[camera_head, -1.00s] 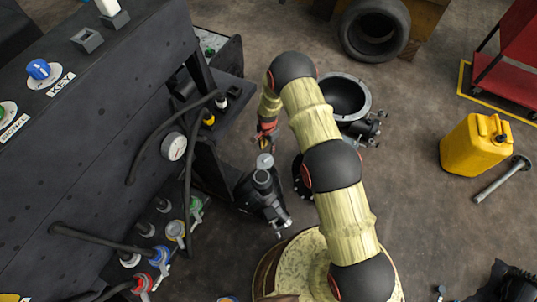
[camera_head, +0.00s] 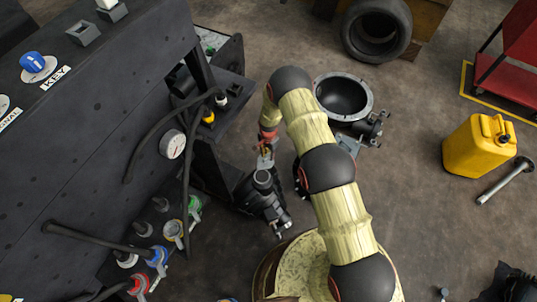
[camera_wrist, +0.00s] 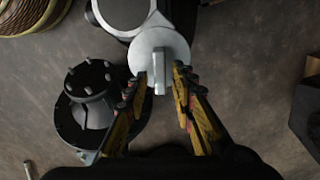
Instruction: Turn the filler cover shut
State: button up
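The filler cover (camera_wrist: 159,48) is a light grey disc with a raised bar grip in the wrist view. It sits beside the round filler neck (camera_wrist: 122,12), overlapping its rim and leaving much of the mouth uncovered. In the head view the cover (camera_head: 265,161) shows just above the neck (camera_head: 262,179), partly hidden by my gripper (camera_head: 266,146). In the wrist view my gripper (camera_wrist: 160,88) is open, its yellow and black fingers on either side of the bar. The right finger is apart from it; whether the left one touches is unclear.
A dark control panel (camera_head: 95,125) with hoses and a gauge (camera_head: 173,144) stands close on the left. A black flanged bowl (camera_head: 343,97) is to the right, with a tyre (camera_head: 376,28) behind. A yellow canister (camera_head: 478,147) stands farther right on open floor.

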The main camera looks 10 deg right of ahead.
grip_shut()
dwell(0.6)
